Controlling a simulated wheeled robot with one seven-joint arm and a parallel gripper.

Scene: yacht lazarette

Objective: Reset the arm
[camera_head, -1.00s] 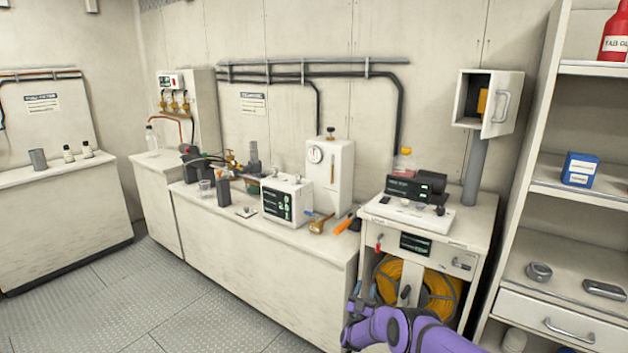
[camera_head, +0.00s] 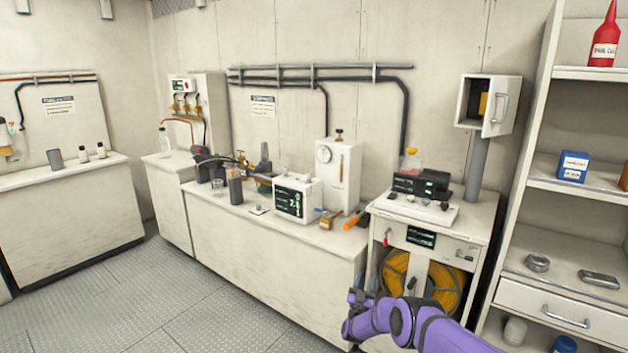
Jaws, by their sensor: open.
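My purple arm reaches in from the bottom right of the head view. My gripper (camera_head: 362,299) is at its end, dark and small, in front of the long white counter's right end and left of the yellow hose reel (camera_head: 420,283). It is open, and I see nothing held in it. Its fingertips are hard to make out at this size.
A long counter (camera_head: 270,255) carries bottles, a display box (camera_head: 297,198) and a gauge unit (camera_head: 338,176). A stand (camera_head: 432,222) with black devices is right of it. A shelf (camera_head: 560,270) stands at far right. The metal floor (camera_head: 200,310) at left is clear.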

